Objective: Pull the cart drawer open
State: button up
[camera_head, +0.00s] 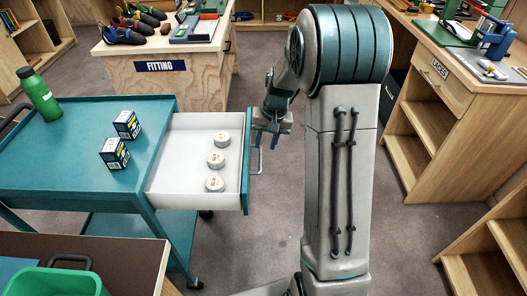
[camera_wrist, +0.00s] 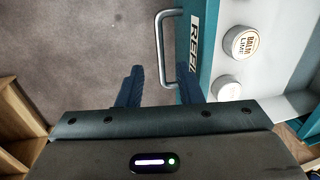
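The teal cart (camera_head: 60,150) stands at left. Its white-lined drawer (camera_head: 180,180) is pulled far out to the right, with three round white tins inside. The drawer's metal handle (camera_head: 257,170) is on its teal front; it also shows in the wrist view (camera_wrist: 160,45). My gripper (camera_head: 268,138) is at the handle's far end, just outside the drawer front. In the wrist view, my gripper's dark fingers (camera_wrist: 159,75) are spread apart, with the handle bar passing between them and visible gaps. Whether a finger touches the bar is unclear.
A green bottle (camera_head: 40,95) and two small dark boxes (camera_head: 127,125) stand on the cart top. The fitting counter (camera_head: 170,80) with shoes is behind. A wooden laces bench (camera_head: 460,90) is at right. Grey floor (camera_head: 250,235) is clear between drawer and my arm.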

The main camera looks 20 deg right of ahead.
notch_tip(320, 180, up, 7)
jog(key=d, duration=0.1)
jog(key=shift+s+d, duration=0.15)
jog(key=shift+s, duration=0.05)
jog(key=s+a+r+n+p, duration=0.1)
jog(key=s+a+r+p, duration=0.1)
jog(key=s, duration=0.5)
jog(key=s+a+r+n+t+h+p, duration=0.1)
jog(key=s+a+r+p, duration=0.1)
jog(key=s+r, duration=0.3)
jog(key=s+a+r+n+t+h+p, duration=0.1)
jog(key=s+r, duration=0.3)
jog(key=s, duration=0.7)
jog(key=shift+a+p, duration=0.65)
jog(key=shift+a, duration=0.1)
